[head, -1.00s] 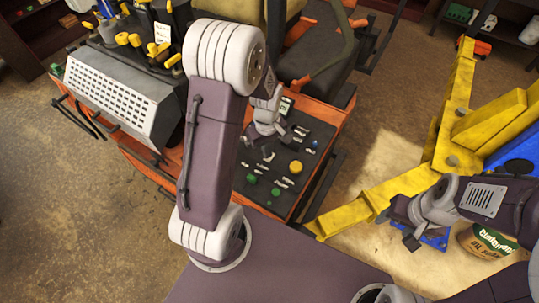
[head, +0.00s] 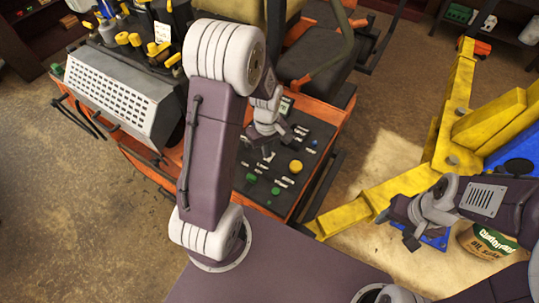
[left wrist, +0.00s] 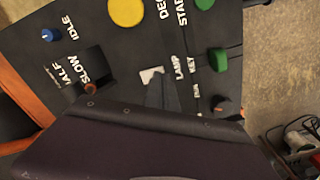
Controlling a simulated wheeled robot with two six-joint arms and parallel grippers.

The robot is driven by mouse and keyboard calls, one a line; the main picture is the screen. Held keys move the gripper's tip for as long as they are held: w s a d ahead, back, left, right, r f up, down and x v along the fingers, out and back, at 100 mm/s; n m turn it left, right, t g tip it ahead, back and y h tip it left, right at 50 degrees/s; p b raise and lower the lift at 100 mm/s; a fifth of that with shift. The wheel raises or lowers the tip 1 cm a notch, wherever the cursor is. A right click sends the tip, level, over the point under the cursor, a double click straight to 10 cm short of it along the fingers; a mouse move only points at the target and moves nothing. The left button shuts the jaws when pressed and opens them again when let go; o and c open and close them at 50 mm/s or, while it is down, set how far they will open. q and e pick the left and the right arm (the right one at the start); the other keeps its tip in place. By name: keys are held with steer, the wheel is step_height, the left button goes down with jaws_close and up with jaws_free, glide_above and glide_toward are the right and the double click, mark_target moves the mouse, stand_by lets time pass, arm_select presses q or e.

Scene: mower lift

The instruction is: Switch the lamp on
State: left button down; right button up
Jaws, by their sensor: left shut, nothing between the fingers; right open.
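The black control panel (head: 318,135) is on the orange machine in the head view. In the left wrist view a pale plate (left wrist: 150,74) sits beside the LAMP label (left wrist: 180,68). A dark grey wedge rises over this plate, and I cannot tell whether it is the lamp switch or my fingertip. The switch's position is not clear. My left gripper (head: 257,141) is shut and empty, low over the panel, and whether it touches is unclear. My right gripper (head: 397,228) is open and empty, away from the panel.
A yellow knob (left wrist: 126,11), green buttons (left wrist: 219,60), a blue knob (left wrist: 47,35) and a dark knob (left wrist: 222,106) surround the LAMP label. A yellow lift frame (head: 452,130) stands at the right.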

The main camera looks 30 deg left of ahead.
arm_select(q)
steer(key=shift+f+b, duration=0.65)
steer(key=shift+f, duration=0.25)
steer(key=shift+r, duration=0.1)
step_height(320, 180, up, 7)
steer(key=p, duration=0.6)
steer(key=shift+p, duration=0.35)
